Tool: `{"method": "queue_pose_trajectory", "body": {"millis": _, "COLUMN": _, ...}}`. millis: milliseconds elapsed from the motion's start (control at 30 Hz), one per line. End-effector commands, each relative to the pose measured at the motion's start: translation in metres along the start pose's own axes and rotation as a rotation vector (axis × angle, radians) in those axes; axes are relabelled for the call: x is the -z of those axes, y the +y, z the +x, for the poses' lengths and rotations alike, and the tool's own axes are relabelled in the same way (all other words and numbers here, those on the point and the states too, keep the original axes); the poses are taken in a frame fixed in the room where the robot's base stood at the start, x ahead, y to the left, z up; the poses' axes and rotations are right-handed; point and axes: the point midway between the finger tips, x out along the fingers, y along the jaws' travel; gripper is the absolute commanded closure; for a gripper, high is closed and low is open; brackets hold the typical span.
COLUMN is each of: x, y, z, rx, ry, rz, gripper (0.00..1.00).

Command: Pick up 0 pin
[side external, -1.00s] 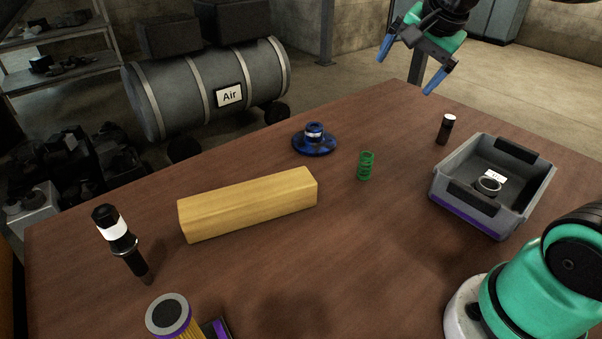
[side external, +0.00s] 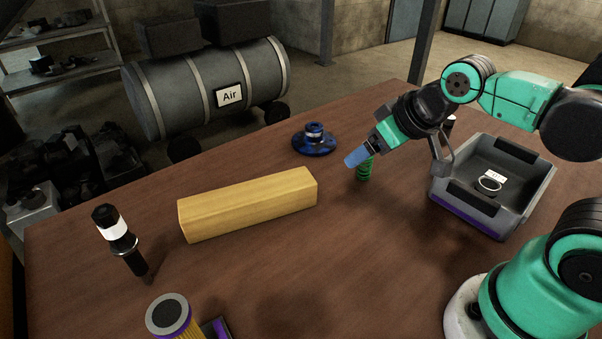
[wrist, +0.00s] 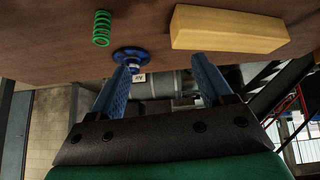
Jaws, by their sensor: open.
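No part in view is clearly marked as the 0 pin. A small dark cylinder with a pale top (side external: 451,120), which may be the pin, stands upright at the table's right back edge, mostly hidden behind my arm. My gripper (side external: 355,158) is above the table, just in front of the green spring (side external: 364,171), whose upper part it covers. In the wrist view my gripper (wrist: 167,65) has its two blue fingers apart with nothing between them. The spring (wrist: 102,28) is left of the fingers there.
A blue flange (side external: 314,142) is near the back edge. A wooden block (side external: 250,203) lies at the middle left. A grey bin (side external: 470,208) at right holds a ring (side external: 489,185). A black injector-like part (side external: 122,240) and a yellow filter (side external: 172,317) are at left. The front middle is clear.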

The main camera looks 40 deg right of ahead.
Motion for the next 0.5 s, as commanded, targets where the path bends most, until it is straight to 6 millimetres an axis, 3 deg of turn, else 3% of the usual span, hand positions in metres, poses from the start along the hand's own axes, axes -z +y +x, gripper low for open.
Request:
{"method": "queue_pose_trajectory", "body": {"millis": 167, "x": 0.023, "y": 0.046, "z": 0.015, "rx": -0.161, "ry": -0.004, "rz": -0.270, "gripper": 0.27}}
{"method": "queue_pose_trajectory", "body": {"millis": 333, "x": 0.041, "y": 0.115, "z": 0.038, "rx": -0.376, "ry": -0.105, "rz": -0.676, "gripper": 0.27}}
{"method": "queue_pose_trajectory", "body": {"millis": 500, "x": 0.040, "y": 0.187, "z": 0.060, "rx": -0.542, "ry": -0.318, "rz": -1.082, "gripper": 0.27}}
